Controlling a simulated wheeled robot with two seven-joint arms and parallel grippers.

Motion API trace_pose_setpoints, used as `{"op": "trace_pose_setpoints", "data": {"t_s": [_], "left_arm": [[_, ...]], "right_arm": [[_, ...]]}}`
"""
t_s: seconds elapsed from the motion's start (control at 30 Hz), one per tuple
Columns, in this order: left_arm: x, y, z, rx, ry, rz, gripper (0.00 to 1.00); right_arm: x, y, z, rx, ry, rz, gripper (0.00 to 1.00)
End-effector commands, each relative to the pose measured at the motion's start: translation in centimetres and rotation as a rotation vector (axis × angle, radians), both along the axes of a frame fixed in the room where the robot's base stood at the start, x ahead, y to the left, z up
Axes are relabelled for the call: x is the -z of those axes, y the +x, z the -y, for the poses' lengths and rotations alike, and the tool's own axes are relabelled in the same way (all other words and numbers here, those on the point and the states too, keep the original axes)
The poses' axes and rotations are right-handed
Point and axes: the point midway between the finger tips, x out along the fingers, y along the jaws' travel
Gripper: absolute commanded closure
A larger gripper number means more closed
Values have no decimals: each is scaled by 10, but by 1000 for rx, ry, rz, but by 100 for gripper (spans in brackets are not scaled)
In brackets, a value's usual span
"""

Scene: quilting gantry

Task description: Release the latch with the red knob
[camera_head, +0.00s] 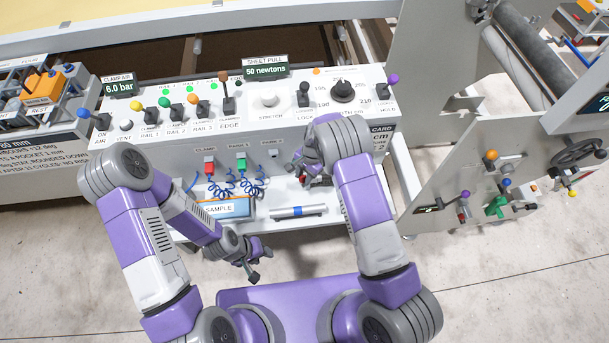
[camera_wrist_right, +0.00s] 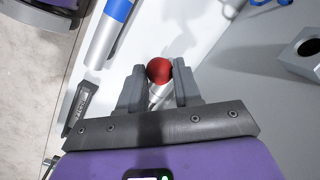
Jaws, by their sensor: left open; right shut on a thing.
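The red knob (camera_wrist_right: 158,70) is a round ball on a short silver stem. In the right wrist view it sits between the two grey fingers of my right gripper (camera_wrist_right: 159,82), which is shut on it. In the head view my right gripper (camera_head: 311,180) is at the front of the console, below the control panel, and my arm largely hides the knob there. The latch body that the stem belongs to is not clearly visible. My left gripper (camera_head: 256,267) is open and empty, low in front of the console.
A grey bar with a blue band (camera_head: 298,211) lies left of my right gripper; it also shows in the wrist view (camera_wrist_right: 112,30). A blue SAMPLE box (camera_head: 228,207) stands further left. Coloured levers line the console (camera_head: 230,125) above. A grey side panel (camera_head: 440,150) rises at right.

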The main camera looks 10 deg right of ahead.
Motion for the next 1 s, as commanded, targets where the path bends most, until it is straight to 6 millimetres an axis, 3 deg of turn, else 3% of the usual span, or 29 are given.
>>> {"op": "trace_pose_setpoints", "data": {"t_s": [0.03,0.17,0.5,0.8,1.0], "left_arm": [[0,0,0,0,0,0,57],[0,0,0,0,0,0,57],[-1,0,0,0,0,0,57],[-9,0,0,0,0,0,57],[-11,0,0,0,0,0,57]], "right_arm": [[-5,12,-2,5,3,38,62],[-4,11,-2,5,2,37,42],[-7,8,-1,3,1,27,42],[-54,11,8,3,2,31,42],[-75,12,13,2,1,31,42]]}}
